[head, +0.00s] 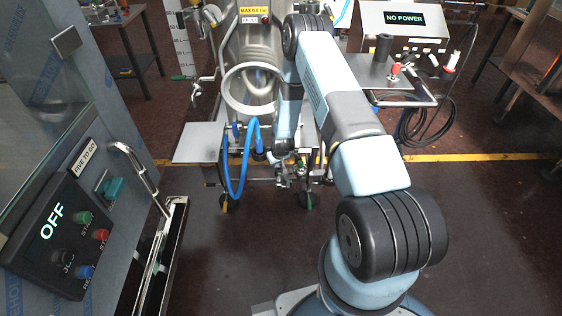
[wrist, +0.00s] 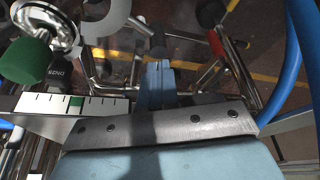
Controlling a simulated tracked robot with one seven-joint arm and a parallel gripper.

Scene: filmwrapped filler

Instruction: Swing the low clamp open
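My arm reaches down to the lower front of a steel filling machine (head: 228,55). My gripper (head: 284,156) is small and partly hidden among pipes there. In the wrist view, my gripper (wrist: 156,78) shows as a narrow blue-grey piece beyond a metal bar, close to steel rods and fittings. Whether its fingers are apart or hold anything is unclear. I cannot pick out the low clamp with certainty. A red-gripped lever (wrist: 216,43) and a dark round knob (wrist: 211,12) are at the upper right of the wrist view, apart from the gripper.
A blue hose (head: 244,172) loops just left of the gripper. A flat steel plate (head: 198,143) juts out left. In the wrist view, a green knob (wrist: 28,62) and a graduated scale (wrist: 105,106) are at left. A control panel (head: 62,235) reading OFF stands front left.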

